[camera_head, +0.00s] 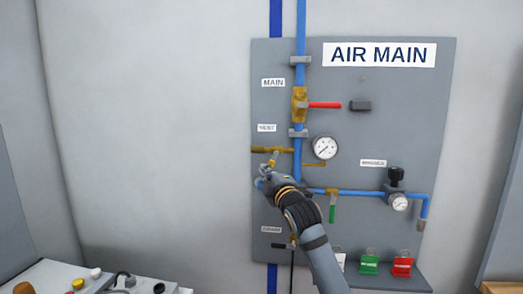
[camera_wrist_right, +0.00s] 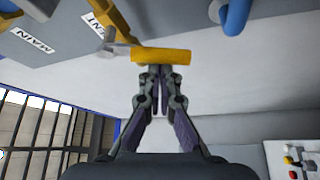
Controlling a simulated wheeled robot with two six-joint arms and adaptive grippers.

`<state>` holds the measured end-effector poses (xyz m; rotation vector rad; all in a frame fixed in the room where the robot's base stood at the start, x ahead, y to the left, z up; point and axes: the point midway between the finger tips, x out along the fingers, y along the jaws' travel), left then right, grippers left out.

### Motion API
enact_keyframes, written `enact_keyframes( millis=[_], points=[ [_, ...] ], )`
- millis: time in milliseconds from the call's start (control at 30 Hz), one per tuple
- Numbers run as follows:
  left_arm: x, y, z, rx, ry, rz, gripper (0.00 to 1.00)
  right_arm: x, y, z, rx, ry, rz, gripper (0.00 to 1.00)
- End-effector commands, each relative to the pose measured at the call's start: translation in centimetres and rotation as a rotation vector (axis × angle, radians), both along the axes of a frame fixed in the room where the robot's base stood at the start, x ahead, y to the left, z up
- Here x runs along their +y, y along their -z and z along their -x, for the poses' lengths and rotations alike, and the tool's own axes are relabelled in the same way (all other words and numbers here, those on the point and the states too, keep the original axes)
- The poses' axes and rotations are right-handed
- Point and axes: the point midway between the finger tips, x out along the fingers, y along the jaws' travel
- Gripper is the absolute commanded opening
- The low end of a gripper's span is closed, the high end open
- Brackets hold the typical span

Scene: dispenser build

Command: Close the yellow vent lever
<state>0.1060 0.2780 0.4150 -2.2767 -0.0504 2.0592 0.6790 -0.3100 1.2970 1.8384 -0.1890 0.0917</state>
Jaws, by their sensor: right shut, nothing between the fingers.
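The yellow vent lever (camera_head: 271,163) shows small on the brass vent pipe (camera_head: 260,150), under the VENT label, at the panel's left side. In the right wrist view the yellow lever (camera_wrist_right: 161,56) lies across the picture, just beyond my fingertips, joined to a grey stem at its left end. My right gripper (camera_head: 262,181) is just below the lever in the head view. In the wrist view its fingers (camera_wrist_right: 160,78) are shut together with nothing between them. I cannot tell whether the fingertips touch the lever. My left gripper is not in view.
The grey AIR MAIN panel (camera_head: 410,110) carries a blue pipe (camera_head: 300,30), a red main lever (camera_head: 325,105), a gauge (camera_head: 326,148) and a green lever (camera_head: 332,213). Green (camera_head: 369,265) and red (camera_head: 402,267) clips stand on the lower shelf. Bare wall lies left of the panel.

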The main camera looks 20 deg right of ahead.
Motion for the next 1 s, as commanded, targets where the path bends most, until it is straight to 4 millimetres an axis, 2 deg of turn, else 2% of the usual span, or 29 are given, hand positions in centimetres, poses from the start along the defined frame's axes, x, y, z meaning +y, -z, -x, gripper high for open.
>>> enact_keyframes(
  millis=[33, 100, 400, 633, 1000],
  points=[
    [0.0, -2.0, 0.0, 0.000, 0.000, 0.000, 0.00, -0.3, -0.8, 0.1, 0.026, 0.002, 0.034, 0.00],
    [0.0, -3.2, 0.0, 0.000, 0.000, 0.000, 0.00, -0.5, -0.7, 0.3, 0.057, 0.003, 0.081, 0.00],
    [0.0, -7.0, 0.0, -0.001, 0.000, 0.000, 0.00, -1.3, 0.0, 0.8, 0.159, 0.002, 0.235, 0.00],
    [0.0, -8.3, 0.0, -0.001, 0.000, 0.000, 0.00, -1.6, 0.4, 1.0, 0.197, 0.001, 0.292, 0.00],
    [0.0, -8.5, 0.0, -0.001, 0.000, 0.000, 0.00, -1.7, 0.7, 1.1, 0.210, 0.002, 0.312, 0.00]
  ],
)
